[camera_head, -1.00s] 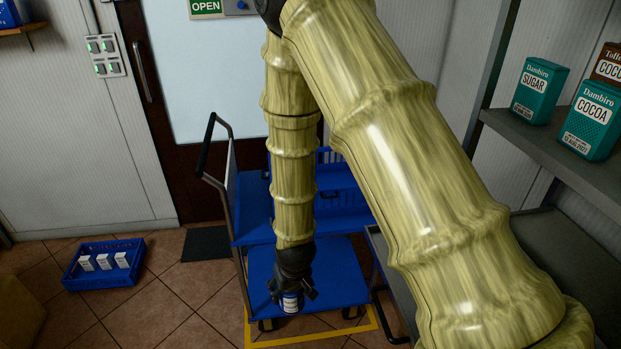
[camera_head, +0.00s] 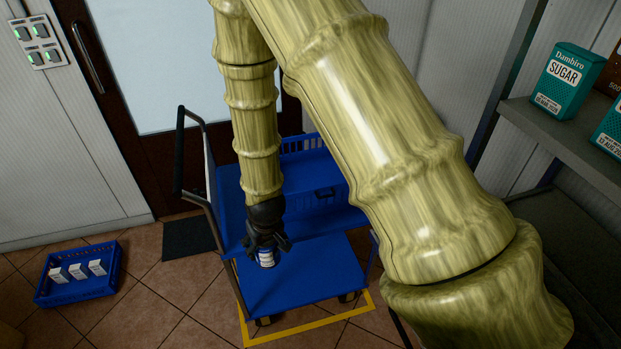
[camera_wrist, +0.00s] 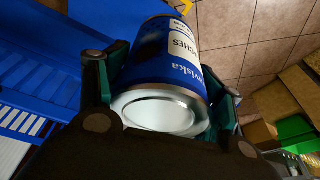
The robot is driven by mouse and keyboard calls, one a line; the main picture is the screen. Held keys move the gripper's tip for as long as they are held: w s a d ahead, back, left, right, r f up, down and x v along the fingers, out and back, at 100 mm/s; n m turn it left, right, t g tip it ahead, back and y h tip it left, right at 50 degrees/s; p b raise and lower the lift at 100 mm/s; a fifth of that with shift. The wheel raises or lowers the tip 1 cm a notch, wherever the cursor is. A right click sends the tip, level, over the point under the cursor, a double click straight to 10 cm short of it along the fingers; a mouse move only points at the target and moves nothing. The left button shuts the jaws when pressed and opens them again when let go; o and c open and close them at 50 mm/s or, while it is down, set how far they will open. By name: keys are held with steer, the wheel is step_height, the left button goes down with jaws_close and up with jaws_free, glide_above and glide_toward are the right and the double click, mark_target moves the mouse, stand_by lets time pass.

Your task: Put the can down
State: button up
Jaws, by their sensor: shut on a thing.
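The can (camera_head: 266,258), blue and white with a silver metal end, is held in my gripper (camera_head: 267,246) above the lower deck of the blue trolley (camera_head: 300,280). In the wrist view the can (camera_wrist: 165,60) fills the middle, with its bare end towards the camera and lettering on its side. The fingers of my gripper (camera_wrist: 165,105) are shut on it from both sides. The can's far end is out of sight in the head view against the deck, and I cannot tell whether it touches the deck.
A blue crate (camera_head: 322,208) sits on the trolley behind my arm. A blue crate (camera_head: 75,290) with several white cartons stands on the floor at left. A grey shelf (camera_head: 570,140) with a green sugar box (camera_head: 567,80) is at right. The deck's front part is clear.

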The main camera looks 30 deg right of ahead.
steer(key=shift+w+a+r+p, duration=0.1)
steer(key=shift+r+p, duration=0.45)
steer(key=shift+r, duration=0.3)
